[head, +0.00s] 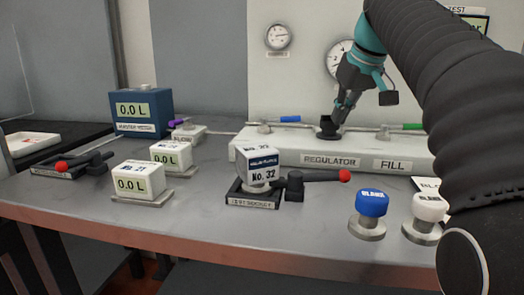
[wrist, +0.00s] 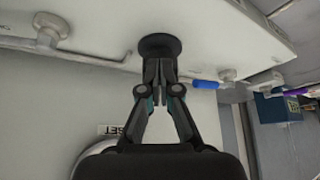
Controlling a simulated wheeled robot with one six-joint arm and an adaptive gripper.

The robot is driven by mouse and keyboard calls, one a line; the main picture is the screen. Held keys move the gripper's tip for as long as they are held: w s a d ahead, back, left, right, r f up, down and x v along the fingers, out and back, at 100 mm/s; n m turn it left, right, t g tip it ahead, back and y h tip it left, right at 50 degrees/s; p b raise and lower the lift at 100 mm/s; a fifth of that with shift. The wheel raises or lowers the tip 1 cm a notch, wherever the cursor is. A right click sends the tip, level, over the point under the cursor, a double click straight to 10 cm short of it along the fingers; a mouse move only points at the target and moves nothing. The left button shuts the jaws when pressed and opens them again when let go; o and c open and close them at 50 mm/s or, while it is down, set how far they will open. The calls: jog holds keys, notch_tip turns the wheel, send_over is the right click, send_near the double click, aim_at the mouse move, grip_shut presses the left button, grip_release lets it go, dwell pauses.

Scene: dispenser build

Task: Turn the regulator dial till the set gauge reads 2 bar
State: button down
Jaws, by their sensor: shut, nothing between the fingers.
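The regulator dial is a black round knob (head: 326,132) on the white panel ledge, above the REGULATOR label (head: 330,161). It also shows in the wrist view (wrist: 160,42). My gripper (head: 340,112) points down at the dial with its fingers close together and nothing between them. In the wrist view the fingertips (wrist: 161,66) are right at the dial's edge; I cannot tell if they touch it. The larger gauge (head: 336,56) on the back panel is partly hidden by my arm, and its reading is unclear. A label reading SET (wrist: 122,131) shows in the wrist view.
A smaller gauge (head: 278,36) is on the panel at left. A blue-handled valve (head: 289,119) and a green-handled valve (head: 405,126) flank the dial. A No. 32 block (head: 262,170) and a red-tipped lever (head: 320,176) stand in front.

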jog(key=shift+s+a+p, duration=0.1)
jog(key=shift+a+p, duration=0.35)
jog(key=shift+p, duration=0.15)
dwell(0.6)
jog(key=shift+s, duration=0.4)
notch_tip(320, 180, up, 6)
dwell(0.4)
jog(key=f+m+h+b, duration=0.1)
jog(key=f+m+b, duration=0.1)
jog(key=f+m, duration=0.1)
jog(key=f+m+h+b, duration=0.2)
jog(key=f+m, duration=0.1)
jog(key=shift+s+d+b, duration=0.1)
jog(key=shift+s+b, duration=0.1)
jog(key=shift+b, duration=0.1)
dwell(1.0)
